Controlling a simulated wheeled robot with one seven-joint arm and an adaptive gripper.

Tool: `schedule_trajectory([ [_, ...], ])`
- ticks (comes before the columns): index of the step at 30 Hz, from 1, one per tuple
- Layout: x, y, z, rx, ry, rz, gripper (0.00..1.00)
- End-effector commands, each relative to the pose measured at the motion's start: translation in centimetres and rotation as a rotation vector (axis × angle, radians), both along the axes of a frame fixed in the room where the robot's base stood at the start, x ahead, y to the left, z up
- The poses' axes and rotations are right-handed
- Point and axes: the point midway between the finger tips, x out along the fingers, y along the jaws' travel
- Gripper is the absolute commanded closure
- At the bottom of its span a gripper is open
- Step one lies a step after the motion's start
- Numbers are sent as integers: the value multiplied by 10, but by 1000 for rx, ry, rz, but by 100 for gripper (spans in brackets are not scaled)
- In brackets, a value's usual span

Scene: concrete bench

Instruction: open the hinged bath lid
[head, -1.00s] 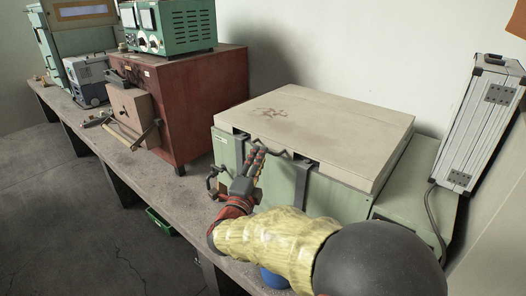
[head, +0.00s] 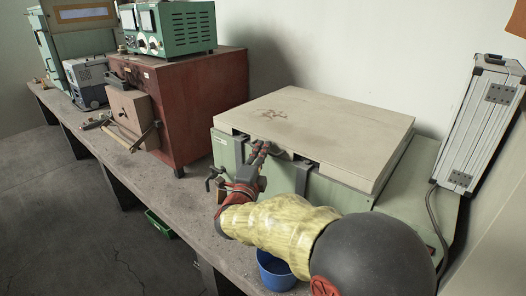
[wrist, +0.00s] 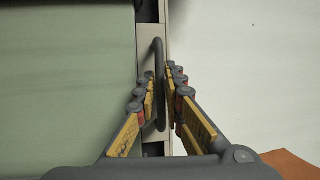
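The bath is a pale green box (head: 228,157) on the bench with a flat beige lid (head: 325,125) on top. The lid lies level and looks closed. Its dark bar handle (wrist: 158,85) at the front edge shows upright in the wrist view, between my fingers. My gripper (head: 262,147) is at the front of the lid, and it also shows in the wrist view (wrist: 160,70). Its fingers are drawn in close on both sides of the handle and look shut on it. In the head view the fingers hide much of the handle.
A red-brown oven (head: 190,110) with a green instrument (head: 180,28) on top stands to the left. A silver case (head: 478,125) stands upright at the right. A blue cup (head: 275,272) is on the bench under my arm. The wall is close behind.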

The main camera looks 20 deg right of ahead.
Motion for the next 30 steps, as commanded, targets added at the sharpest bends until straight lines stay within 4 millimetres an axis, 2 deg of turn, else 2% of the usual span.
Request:
schedule_trajectory([
  [4, 0, 0, 0, 0, 0, 0, 100],
  [30, 0, 0, 2, 5, 5, 0, 100],
])
